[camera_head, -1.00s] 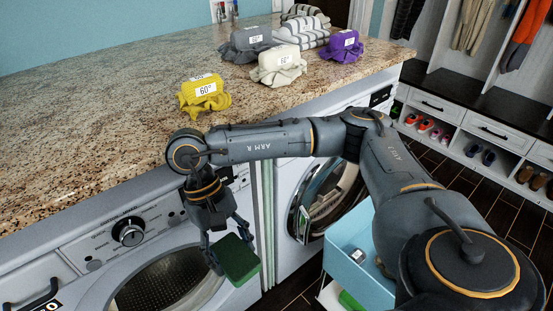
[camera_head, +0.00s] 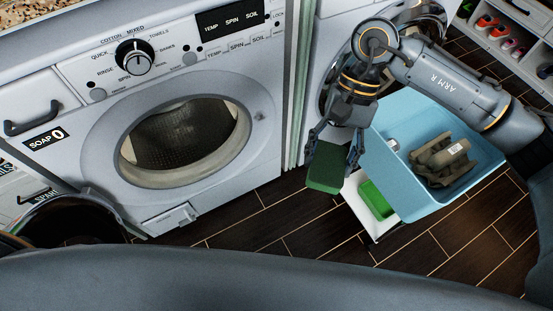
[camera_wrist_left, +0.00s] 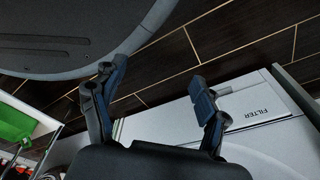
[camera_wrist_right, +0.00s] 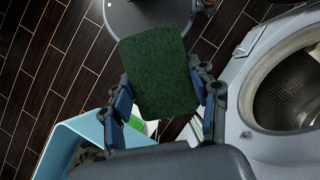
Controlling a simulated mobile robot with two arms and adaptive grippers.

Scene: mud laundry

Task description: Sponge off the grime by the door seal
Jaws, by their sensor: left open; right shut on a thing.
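The green sponge (camera_head: 328,168) is held in my right gripper (camera_head: 334,152), in the air in front of the gap between two machines. It fills the middle of the right wrist view (camera_wrist_right: 158,70), between the two fingers. The washer's round door (camera_head: 180,145) is in the left half of the head view; its glass shows a dark drum. I cannot make out grime by its seal. My left gripper (camera_wrist_left: 155,100) is open and empty in the left wrist view, near a white panel marked FILTER (camera_wrist_left: 255,105) and the floor. The head view does not clearly show it.
A light blue bin (camera_head: 480,150) with a folded brown cloth (camera_head: 440,162) stands right of the sponge. A white tray with a green item (camera_head: 377,200) sits below it. Dark wood floor (camera_head: 270,225) is clear before the washer. A soap drawer (camera_head: 35,105) is at left.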

